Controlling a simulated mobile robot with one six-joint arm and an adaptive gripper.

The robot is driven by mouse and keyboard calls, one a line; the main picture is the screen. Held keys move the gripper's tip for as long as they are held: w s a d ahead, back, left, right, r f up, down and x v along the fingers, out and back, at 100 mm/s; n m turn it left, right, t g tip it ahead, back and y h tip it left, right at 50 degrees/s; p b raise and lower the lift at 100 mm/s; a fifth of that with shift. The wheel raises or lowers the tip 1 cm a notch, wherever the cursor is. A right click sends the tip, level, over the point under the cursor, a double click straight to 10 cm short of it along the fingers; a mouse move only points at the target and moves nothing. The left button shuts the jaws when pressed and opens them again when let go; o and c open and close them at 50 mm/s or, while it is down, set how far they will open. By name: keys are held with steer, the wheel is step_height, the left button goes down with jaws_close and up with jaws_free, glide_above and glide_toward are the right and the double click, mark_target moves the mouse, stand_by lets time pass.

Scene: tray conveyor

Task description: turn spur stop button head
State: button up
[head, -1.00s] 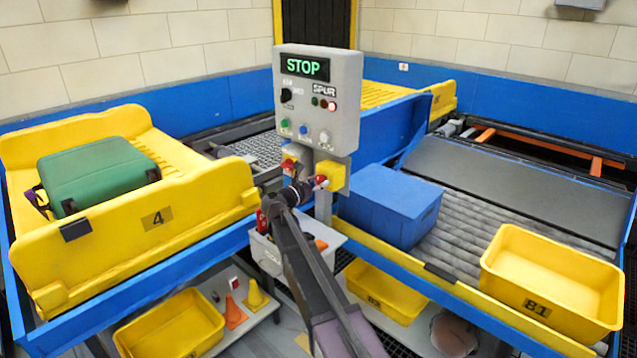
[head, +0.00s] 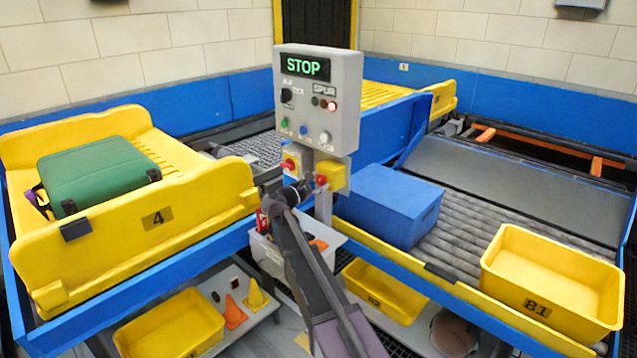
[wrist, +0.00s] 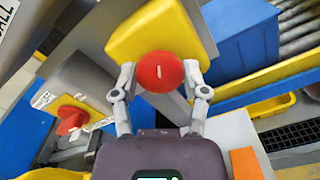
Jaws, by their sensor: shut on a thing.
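A red mushroom button head (wrist: 160,72) on a yellow box stands in the middle of the wrist view, with a short pale mark on its face. In the head view the red head (head: 321,180) shows on the right-hand yellow box (head: 338,174), below the grey control panel (head: 345,125). My gripper (wrist: 160,78) has one finger on each side of the head and is shut on it. In the head view my gripper (head: 303,188) is small and partly hidden by my arm. The panel display reads STOP, and SPUR is lettered over its lamps.
A second red knob (wrist: 72,120) on a yellow plate sits close by at left in the wrist view. A blue box (head: 385,205) stands right of the post on the rollers. A grey bin (head: 265,252) lies below. A green suitcase (head: 100,172) rests in the left yellow tray.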

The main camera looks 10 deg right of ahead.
steer(key=shift+m, duration=0.5)
steer(key=o, duration=1.2)
steer(key=shift+c, duration=0.2)
steer(key=shift+s+a, duration=0.1)
steer(key=v, duration=1.1)
steer(key=shift+s+a, duration=0.2)
steer(key=shift+a, duration=0.1)
steer(key=shift+d, duration=0.1)
